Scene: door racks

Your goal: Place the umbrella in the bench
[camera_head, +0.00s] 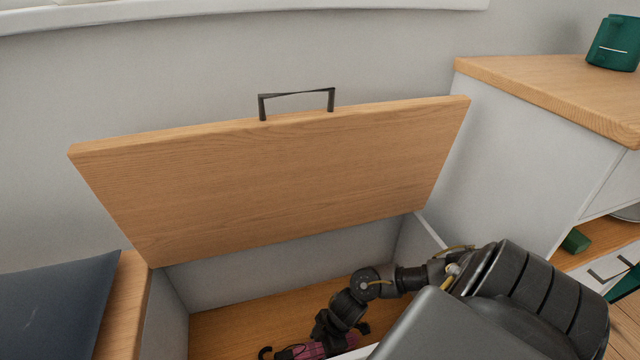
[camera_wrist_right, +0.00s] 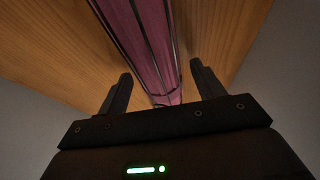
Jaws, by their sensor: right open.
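The bench (camera_head: 168,310) stands against the wall with its wooden lid (camera_head: 280,180) raised and its inside showing. The umbrella (camera_head: 305,350) is pink with a dark hooked handle and is low inside the bench, partly cut off by the frame edge and hidden by my arm. In the right wrist view the pink umbrella (camera_wrist_right: 150,45) lies over the wooden bottom and runs between the fingers. My right gripper (camera_wrist_right: 160,90) is open, with a gap between each finger and the umbrella. My left gripper is not in view.
A dark handle (camera_head: 297,95) sticks up from the lid's top edge. A dark cushion (camera_head: 55,305) lies at the left. A cabinet (camera_head: 545,95) with a wooden top stands close on the right, with a green container (camera_head: 613,43) on it.

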